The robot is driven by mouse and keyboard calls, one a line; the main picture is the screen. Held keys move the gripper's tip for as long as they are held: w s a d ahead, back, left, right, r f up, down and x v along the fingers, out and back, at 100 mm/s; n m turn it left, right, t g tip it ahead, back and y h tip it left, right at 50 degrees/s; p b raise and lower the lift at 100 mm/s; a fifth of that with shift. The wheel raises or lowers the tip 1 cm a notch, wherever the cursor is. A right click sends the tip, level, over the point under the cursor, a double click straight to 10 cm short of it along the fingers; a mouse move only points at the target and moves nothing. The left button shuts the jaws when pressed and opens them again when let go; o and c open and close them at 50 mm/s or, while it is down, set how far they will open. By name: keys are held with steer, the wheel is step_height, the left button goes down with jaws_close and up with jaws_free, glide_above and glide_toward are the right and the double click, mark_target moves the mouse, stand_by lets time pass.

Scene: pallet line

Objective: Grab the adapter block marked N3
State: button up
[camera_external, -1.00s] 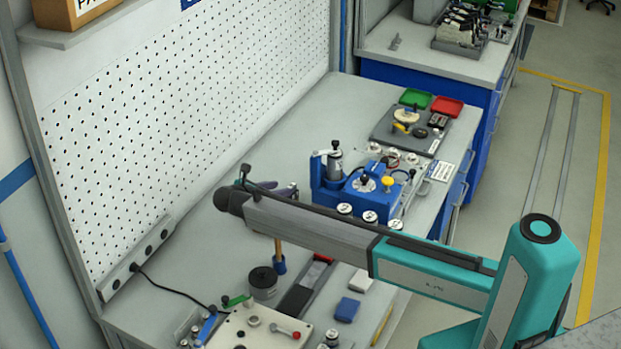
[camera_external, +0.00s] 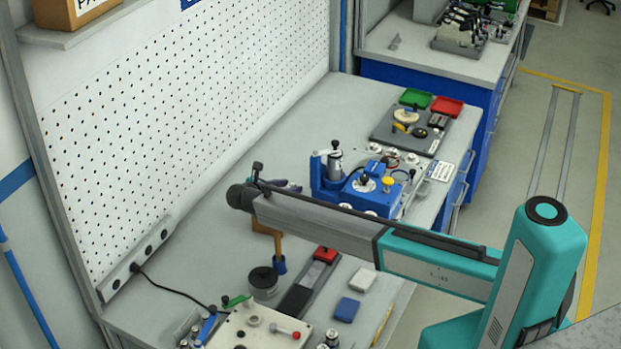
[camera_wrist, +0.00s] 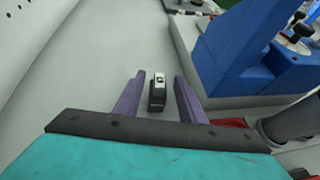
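A small dark block (camera_wrist: 157,97) with a light top stands on the grey bench in the wrist view, between the two purple fingers of my gripper (camera_wrist: 160,76). No marking on it is readable, so I cannot tell whether it is N3. The fingers are open, with a gap on each side of the block. I cannot tell how far above the bench they are. In the external view only a bit of the purple gripper (camera_external: 287,187) shows behind my arm, and I cannot make out the block there.
A blue fixture (camera_wrist: 230,45) stands close to the right of my gripper; it also shows in the external view (camera_external: 345,190). A wooden-handled tool (camera_external: 278,245) stands nearer the front. Bench to the left, towards the pegboard (camera_external: 190,110), is clear.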

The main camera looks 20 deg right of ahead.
stand_by(0.3)
jaws_close()
steer(key=shift+r, duration=0.15)
step_height(320, 180, up, 10)
steer(key=b, duration=0.4)
stand_by(0.5)
stand_by(0.4)
